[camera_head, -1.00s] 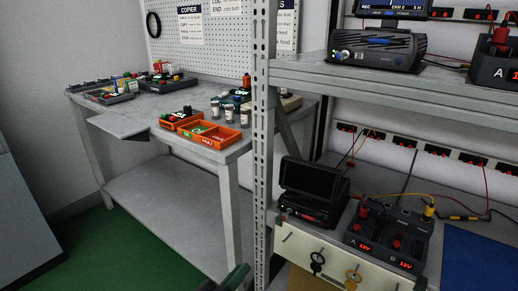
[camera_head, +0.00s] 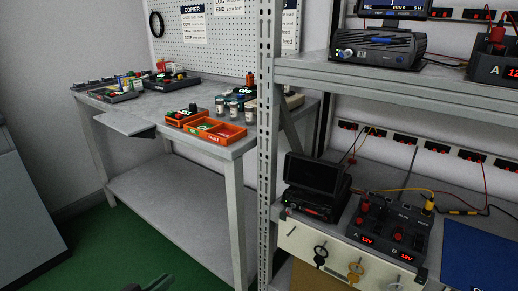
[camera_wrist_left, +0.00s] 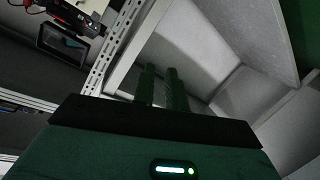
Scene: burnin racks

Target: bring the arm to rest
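My left gripper (camera_head: 150,284) shows only in part, as a dark shape at the bottom edge of the head view, low in front of the workbench. In the left wrist view its two dark green fingers (camera_wrist_left: 162,88) stand side by side with a narrow gap and nothing visible between them. It touches nothing that I can see. My right gripper is not in view.
A workbench (camera_head: 185,190) holds orange trays (camera_head: 215,131) and several small jars. A perforated rack post (camera_head: 266,150) stands right of it. The rack carries electronic units, a black display box (camera_head: 316,183) and a drawer with keys (camera_head: 320,255). Green floor (camera_head: 95,250) lies clear at left.

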